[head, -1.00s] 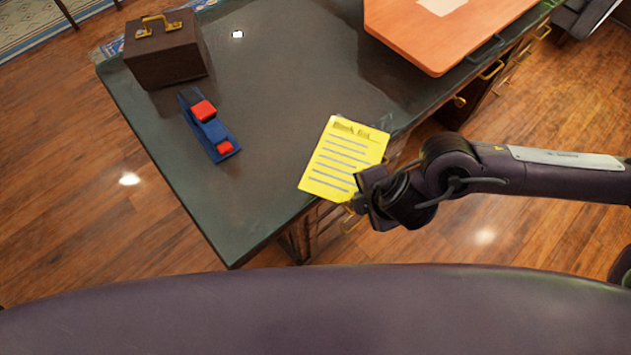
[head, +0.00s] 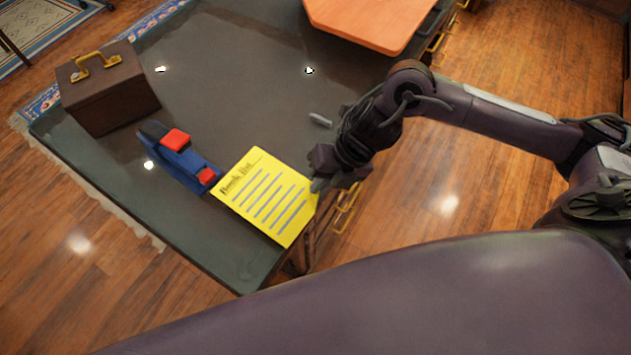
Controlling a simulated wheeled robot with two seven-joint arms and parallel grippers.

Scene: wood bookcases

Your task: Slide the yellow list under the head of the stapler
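The yellow list (head: 262,198) is a flat sheet with a heading and several grey lines, near the desk's front corner. My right gripper (head: 317,182) is at its right corner and appears shut on it; the fingertips are small and partly hidden. The blue stapler (head: 183,160) with red parts lies to the left of the list. Its red-tipped near end (head: 206,176) is close to the list's left corner; I cannot tell whether the sheet is under it. My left gripper is not in view.
A brown case (head: 108,95) with a gold handle stands at the desk's far left. An orange-brown board (head: 375,22) lies at the back right. A small grey object (head: 320,120) lies near my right wrist. The dark desktop (head: 235,85) is clear in the middle.

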